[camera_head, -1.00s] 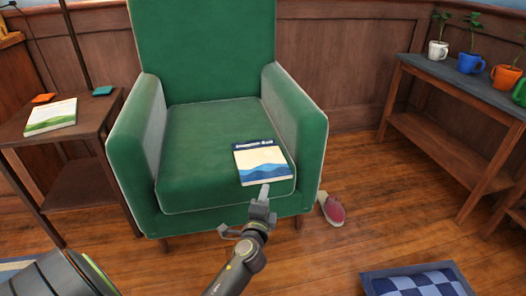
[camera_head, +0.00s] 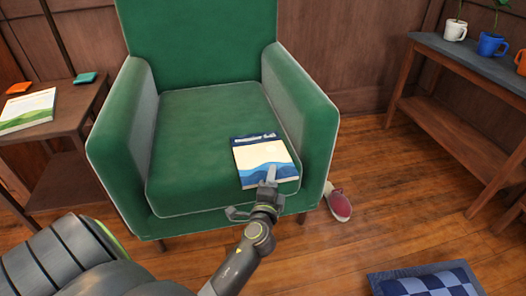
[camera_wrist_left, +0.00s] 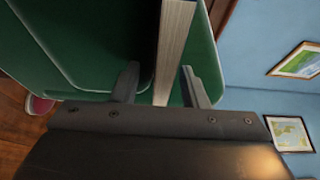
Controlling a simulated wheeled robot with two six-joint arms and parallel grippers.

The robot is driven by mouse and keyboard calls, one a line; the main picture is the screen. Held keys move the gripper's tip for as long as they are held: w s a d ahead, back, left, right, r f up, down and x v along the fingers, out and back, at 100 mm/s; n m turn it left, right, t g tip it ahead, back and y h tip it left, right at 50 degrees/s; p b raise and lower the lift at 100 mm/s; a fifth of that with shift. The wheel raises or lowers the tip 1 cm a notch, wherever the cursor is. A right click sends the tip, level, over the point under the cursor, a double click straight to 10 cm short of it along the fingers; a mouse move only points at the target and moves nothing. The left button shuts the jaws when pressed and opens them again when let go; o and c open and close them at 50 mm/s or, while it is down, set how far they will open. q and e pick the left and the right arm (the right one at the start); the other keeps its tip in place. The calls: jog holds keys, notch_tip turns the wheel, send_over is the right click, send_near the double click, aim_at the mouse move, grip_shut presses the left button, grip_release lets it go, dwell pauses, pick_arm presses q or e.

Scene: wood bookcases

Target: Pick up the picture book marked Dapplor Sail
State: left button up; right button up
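The picture book (camera_head: 258,153) has a dark blue top band, a pale middle and blue waves below. It lies flat on the seat of the green armchair (camera_head: 190,115), near the front right; its title is too blurred to read. My left gripper (camera_head: 271,175) is at the book's front edge, in front of the seat. In the left wrist view the gripper (camera_wrist_left: 162,85) is open, with the book's pale page edge (camera_wrist_left: 172,45) between its two fingers. A gap shows on the right finger's side. My right gripper is not in view.
A side table (camera_head: 75,103) on the left holds another book (camera_head: 27,110), with an orange item and a teal item. A shelf (camera_head: 465,65) with potted plants stands on the right. A pink shoe (camera_head: 340,206) and a blue checkered cushion (camera_head: 425,283) are on the floor.

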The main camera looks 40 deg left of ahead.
pick_arm(q)
jog(key=shift+s+d+r, duration=0.1)
jog(key=shift+s+r, duration=0.05)
jog(key=shift+c, duration=0.6)
grip_shut()
